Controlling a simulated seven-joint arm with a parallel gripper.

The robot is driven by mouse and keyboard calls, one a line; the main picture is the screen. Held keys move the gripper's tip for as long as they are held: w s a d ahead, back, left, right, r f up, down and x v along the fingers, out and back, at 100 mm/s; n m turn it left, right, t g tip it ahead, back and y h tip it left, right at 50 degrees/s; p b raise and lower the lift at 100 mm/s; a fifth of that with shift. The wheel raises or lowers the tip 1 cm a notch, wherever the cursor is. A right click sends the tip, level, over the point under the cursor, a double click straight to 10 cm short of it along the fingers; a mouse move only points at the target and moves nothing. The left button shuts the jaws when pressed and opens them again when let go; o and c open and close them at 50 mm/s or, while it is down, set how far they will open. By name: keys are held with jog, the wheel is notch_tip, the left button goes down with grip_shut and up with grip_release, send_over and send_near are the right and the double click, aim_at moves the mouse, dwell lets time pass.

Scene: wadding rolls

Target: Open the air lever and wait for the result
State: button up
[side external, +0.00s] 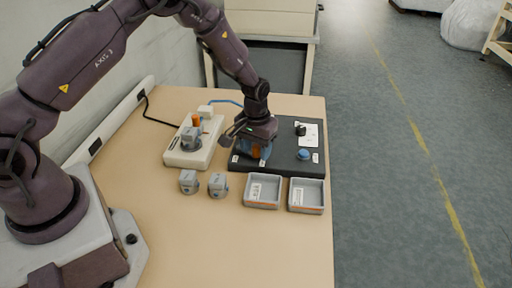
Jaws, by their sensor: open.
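My gripper (257,150) points down over the left part of a dark control panel (283,168). Its jaws are open. A blue and orange shape shows at the fingertips; I cannot tell whether it is the air lever or part of my gripper, or whether anything is touched. The panel also has a blue round button (303,154) and a black knob (300,129) beside a white label. Left of it stands a cream test station (179,158) with a grey part (191,138) on it and an orange piece (196,120) behind that part.
Two grey parts (188,182) (217,184) stand in front of the station. Two grey trays (262,205) (306,210), seemingly empty, sit in front of the panel. A blue hose (228,102) runs behind the station. The front of the table (240,255) is clear.

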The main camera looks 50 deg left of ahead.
aim_at(256, 146)
notch_tip(256, 146, up, 13)
dwell(0.4)
jog(key=s+d+r+m+t, duration=0.1)
jog(key=s+r+m+t, duration=0.1)
jog(key=s+r, duration=0.6)
jog(key=s+d+r+m+t, duration=0.2)
jog(key=s+r, duration=0.7)
jog(key=s, duration=0.8)
jog(key=shift+r+m+t, duration=0.3)
jog(key=shift+t, duration=0.5)
